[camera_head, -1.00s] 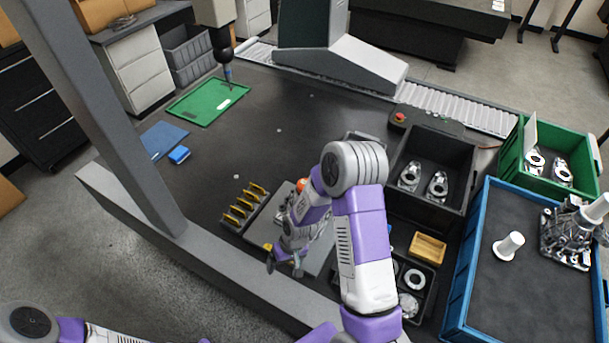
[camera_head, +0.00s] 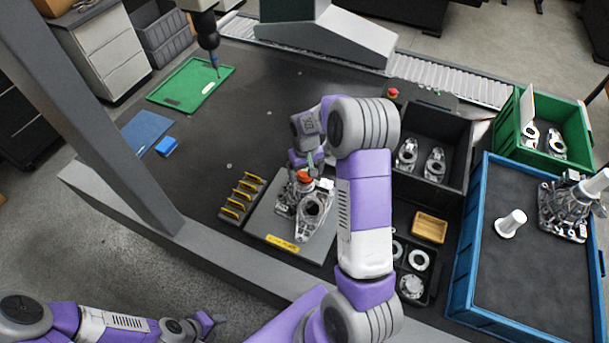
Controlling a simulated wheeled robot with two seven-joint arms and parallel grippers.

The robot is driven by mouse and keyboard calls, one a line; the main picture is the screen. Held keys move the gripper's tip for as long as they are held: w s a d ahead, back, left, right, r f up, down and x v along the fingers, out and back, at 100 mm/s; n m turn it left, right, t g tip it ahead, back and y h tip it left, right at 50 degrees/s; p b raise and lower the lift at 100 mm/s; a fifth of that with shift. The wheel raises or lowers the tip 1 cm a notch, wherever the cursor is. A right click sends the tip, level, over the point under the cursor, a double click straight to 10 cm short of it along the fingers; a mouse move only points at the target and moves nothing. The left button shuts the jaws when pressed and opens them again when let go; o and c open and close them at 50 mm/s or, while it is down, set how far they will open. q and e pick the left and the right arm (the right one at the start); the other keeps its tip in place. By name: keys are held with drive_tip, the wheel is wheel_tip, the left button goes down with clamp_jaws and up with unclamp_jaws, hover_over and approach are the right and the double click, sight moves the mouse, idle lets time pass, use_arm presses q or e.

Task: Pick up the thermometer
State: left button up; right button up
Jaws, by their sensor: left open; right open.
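I cannot pick out the thermometer for certain. A small pale, elongated item (camera_head: 208,88) lies on the green tray (camera_head: 165,97) at the far left; it is too small to identify. My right gripper (camera_head: 305,168) points down near the orange-topped item (camera_head: 304,177) at the far side of the grey fixture plate, with its fingers partly hidden and nothing visibly held. My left gripper (camera_head: 212,322) is open and empty at the bottom, in front of the table and away from its objects.
A metal casting (camera_head: 312,210) sits on the fixture plate (camera_head: 262,222), beside a rack of yellow-handled tools (camera_head: 240,195). A blue mat (camera_head: 140,130) and blue block (camera_head: 167,146) lie left. A black bin (camera_head: 458,137), wooden block (camera_head: 430,228) and blue tray (camera_head: 462,262) stand right. The middle left table is clear.

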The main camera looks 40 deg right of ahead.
drive_tip(key=shift+f, duration=0.75)
drive_tip(key=c, duration=1.3)
drive_tip(key=shift+o, duration=0.2)
drive_tip(key=shift+r, duration=0.1)
